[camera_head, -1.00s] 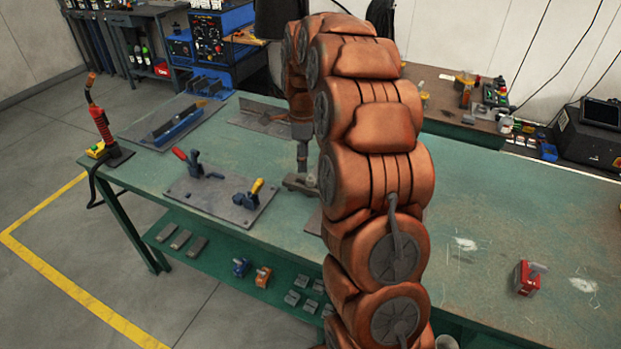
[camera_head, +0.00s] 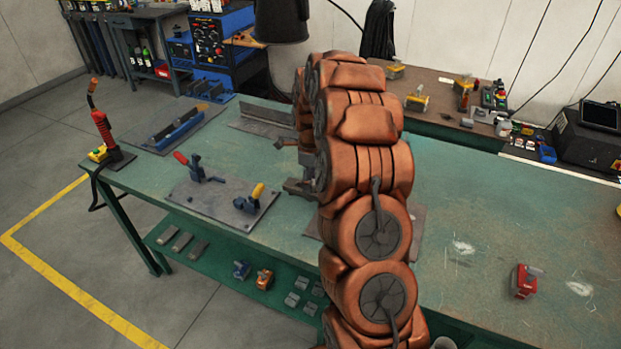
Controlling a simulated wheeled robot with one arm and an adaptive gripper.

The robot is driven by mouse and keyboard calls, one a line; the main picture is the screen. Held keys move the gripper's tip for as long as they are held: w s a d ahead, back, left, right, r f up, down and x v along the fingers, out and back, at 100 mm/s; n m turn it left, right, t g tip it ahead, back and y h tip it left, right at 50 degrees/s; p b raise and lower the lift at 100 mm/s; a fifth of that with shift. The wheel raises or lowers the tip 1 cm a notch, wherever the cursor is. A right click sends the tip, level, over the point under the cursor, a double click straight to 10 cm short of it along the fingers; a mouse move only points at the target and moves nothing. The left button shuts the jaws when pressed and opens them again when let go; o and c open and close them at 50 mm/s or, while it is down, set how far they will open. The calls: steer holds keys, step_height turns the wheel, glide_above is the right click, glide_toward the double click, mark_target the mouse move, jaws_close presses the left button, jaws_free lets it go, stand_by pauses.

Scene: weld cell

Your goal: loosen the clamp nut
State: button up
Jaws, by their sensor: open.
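My gripper (camera_head: 300,150) shows only as a small grey part at the end of my orange arm, over the middle of the green bench (camera_head: 470,200). The arm's links hide most of it, and the fingertips are not clear. Just below it is a low grey metal fixture (camera_head: 297,188), partly hidden by the arm. I cannot tell whether the gripper touches it. I cannot make out a clamp nut. To the left, a grey plate (camera_head: 213,206) carries a red-handled clamp (camera_head: 198,170) and a yellow-handled clamp (camera_head: 249,200).
A blue fixture (camera_head: 177,131) and a red torch (camera_head: 104,130) stand at the bench's left end. A red block (camera_head: 524,281) lies at the right. Small parts lie on the lower shelf (camera_head: 212,272). The bench right of my arm is mostly clear.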

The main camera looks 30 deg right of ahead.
steer(key=shift+f, duration=0.3)
steer(key=shift+c, duration=0.3)
jaws_close()
